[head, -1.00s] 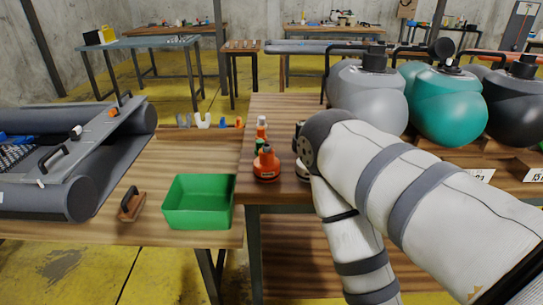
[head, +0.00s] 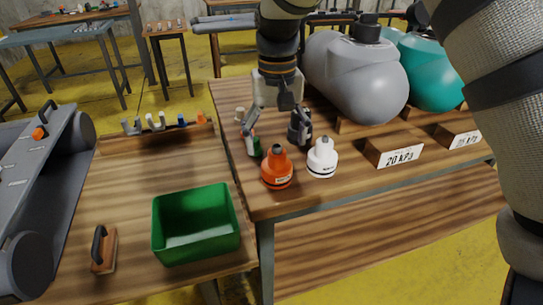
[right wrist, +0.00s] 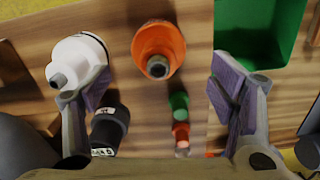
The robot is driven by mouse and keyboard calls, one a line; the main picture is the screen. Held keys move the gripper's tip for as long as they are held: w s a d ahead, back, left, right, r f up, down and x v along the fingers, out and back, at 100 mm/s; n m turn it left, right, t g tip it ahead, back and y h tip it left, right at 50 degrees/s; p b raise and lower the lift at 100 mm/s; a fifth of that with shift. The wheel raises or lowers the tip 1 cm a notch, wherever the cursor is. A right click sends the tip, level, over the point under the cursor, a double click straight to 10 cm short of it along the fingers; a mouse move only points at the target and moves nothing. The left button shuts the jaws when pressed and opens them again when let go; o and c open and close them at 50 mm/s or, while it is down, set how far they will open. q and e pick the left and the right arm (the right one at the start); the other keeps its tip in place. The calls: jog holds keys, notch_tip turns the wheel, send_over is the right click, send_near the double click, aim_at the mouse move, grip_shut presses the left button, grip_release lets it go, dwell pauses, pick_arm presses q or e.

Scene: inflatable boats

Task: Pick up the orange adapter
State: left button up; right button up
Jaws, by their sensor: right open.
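An orange, cone-shaped adapter (head: 277,170) with a dark tip stands upright near the front left corner of the right wooden table. It also shows in the right wrist view (right wrist: 158,40), ahead of and between the fingers. My right gripper (head: 275,125) is open and empty, pointing down behind the orange adapter and apart from it; its spread fingers show in the right wrist view (right wrist: 154,84). A smaller orange piece (head: 201,118) sits on the rack at the left. My left gripper is not in view.
A white adapter (head: 321,158) stands right of the orange one, and a black one (right wrist: 110,128) is close to a finger. A small green piece (head: 255,146) is at the left. A green bin (head: 195,253) stands on the left table. A grey tank (head: 372,85) is behind.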

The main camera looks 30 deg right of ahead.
aim_at(276, 167)
notch_tip(276, 167, down, 8)
jog(key=shift+s+r, duration=0.1)
jog(key=c, duration=1.2)
